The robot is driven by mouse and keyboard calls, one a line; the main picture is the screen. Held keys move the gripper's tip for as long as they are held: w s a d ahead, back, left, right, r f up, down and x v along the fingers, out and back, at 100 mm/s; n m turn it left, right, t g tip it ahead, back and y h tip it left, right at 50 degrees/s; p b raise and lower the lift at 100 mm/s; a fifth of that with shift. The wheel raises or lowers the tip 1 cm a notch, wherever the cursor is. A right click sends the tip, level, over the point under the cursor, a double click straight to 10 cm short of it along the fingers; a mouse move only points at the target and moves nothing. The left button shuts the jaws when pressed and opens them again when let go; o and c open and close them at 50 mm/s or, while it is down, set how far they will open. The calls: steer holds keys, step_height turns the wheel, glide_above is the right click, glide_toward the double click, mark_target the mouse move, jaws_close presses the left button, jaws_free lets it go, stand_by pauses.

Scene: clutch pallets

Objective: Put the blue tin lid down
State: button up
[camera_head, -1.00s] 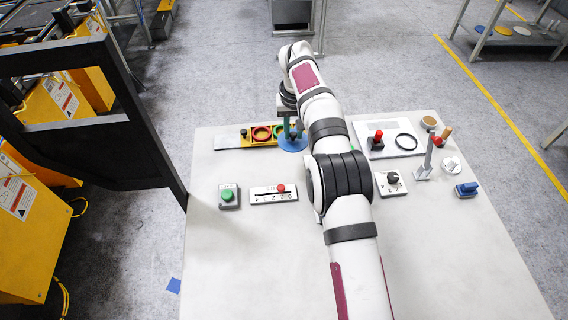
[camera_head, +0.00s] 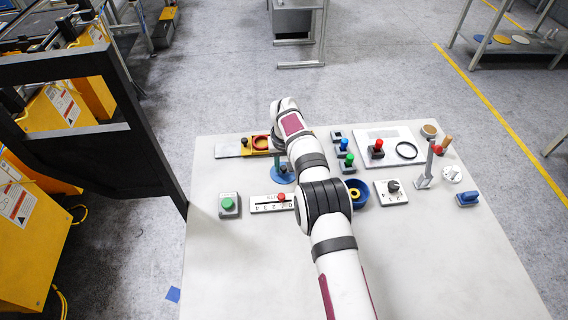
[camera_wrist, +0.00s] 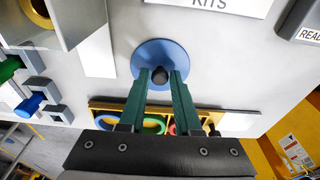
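The blue tin lid (camera_head: 281,175) is a round disc with a dark knob, over the pale table left of my arm. It also shows in the wrist view (camera_wrist: 150,52), with its knob between the green fingers. My gripper (camera_wrist: 164,74) is shut on that knob from above, and the lid looks level. In the head view my gripper (camera_head: 282,162) is partly hidden by my arm. I cannot tell whether the lid touches the table. A blue round container with a yellow inside (camera_head: 358,196) stands right of my arm, partly covered by it.
A yellow tray with coloured rings (camera_head: 246,150) lies behind the lid. A slider panel (camera_head: 267,203) and a green button box (camera_head: 229,205) are in front. Green and blue knobbed blocks (camera_head: 346,158) stand right of my arm. The front of the table (camera_head: 240,270) is clear.

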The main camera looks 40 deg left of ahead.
mark_target(285, 178)
steer(key=shift+o, duration=1.4)
step_height(285, 178, up, 12)
steer(key=s+d, duration=0.1)
steer(key=s+d+r+m, duration=0.15)
steer(key=d+r, duration=0.25)
steer(key=d, duration=0.4)
steer(key=d+r+m, duration=0.3)
steer(key=d+r, duration=0.1)
steer(key=d, duration=0.3)
steer(key=d+r+m, duration=0.2)
steer(key=d+r, duration=0.2)
steer(key=d, duration=0.4)
steer(key=s+d+r+m+g, duration=0.1)
steer(key=s+d+m, duration=0.4)
steer(key=s+d, duration=0.85)
steer(key=s+d+f+m, duration=0.1)
steer(key=s+d+f, duration=0.1)
steer(key=s, duration=0.3)
steer(key=s+d+f+m, duration=0.2)
steer(key=s, duration=0.4)
steer(key=shift+s+f+y, duration=0.15)
steer(key=shift+f+y, duration=0.05)
steer(key=shift+y, duration=0.1)
